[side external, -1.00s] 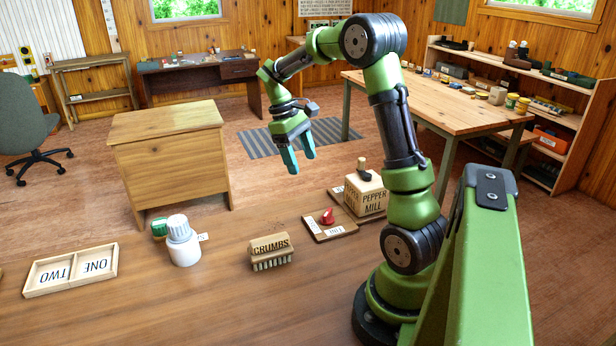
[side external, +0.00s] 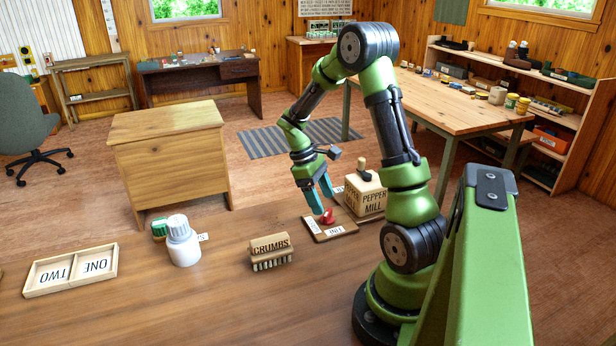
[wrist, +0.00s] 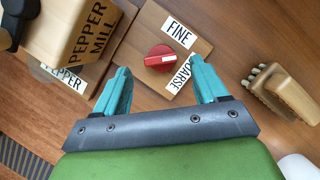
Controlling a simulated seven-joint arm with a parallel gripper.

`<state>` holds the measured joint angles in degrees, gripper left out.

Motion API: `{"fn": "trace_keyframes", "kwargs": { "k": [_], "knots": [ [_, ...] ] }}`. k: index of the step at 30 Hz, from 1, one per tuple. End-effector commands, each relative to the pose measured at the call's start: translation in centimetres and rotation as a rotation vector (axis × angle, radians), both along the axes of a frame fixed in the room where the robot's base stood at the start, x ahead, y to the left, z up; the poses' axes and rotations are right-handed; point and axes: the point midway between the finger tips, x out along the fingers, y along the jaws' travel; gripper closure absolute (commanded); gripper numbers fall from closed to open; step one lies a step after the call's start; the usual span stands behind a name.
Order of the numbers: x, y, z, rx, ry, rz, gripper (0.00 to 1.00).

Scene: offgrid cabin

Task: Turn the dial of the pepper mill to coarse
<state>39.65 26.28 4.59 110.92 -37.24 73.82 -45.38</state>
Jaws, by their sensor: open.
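The pepper mill (side external: 365,194) is a wooden box lettered PEPPER MILL with a dark crank on top. It also shows at the top left of the wrist view (wrist: 85,30). Beside it lies a wooden plate (side external: 345,229) with a red dial (side external: 327,216). In the wrist view the dial (wrist: 160,58) has a white mark pointing right, between the FINE label (wrist: 179,33) and a partly covered label reading OARSE (wrist: 181,73). My gripper (wrist: 163,78) has its teal fingers open, one on either side below the dial. In the side view my gripper (side external: 321,203) is close over the plate.
A brush block lettered CRUMBS (side external: 270,250) stands left of the plate. Bare wood lies in front.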

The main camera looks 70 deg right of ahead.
Motion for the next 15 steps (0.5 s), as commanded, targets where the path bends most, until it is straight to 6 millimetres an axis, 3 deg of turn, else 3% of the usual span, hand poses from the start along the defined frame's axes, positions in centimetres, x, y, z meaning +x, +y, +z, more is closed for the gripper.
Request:
{"fn": "trace_keyframes", "kwargs": {
  "k": [6, 15],
  "knots": [
    [-1.1, 0.0, -2.6, 0.001, 0.001, 0.0, 0.28],
    [-1.3, 0.0, -3.2, 0.0, -0.001, -0.001, 0.28]
  ]
}}
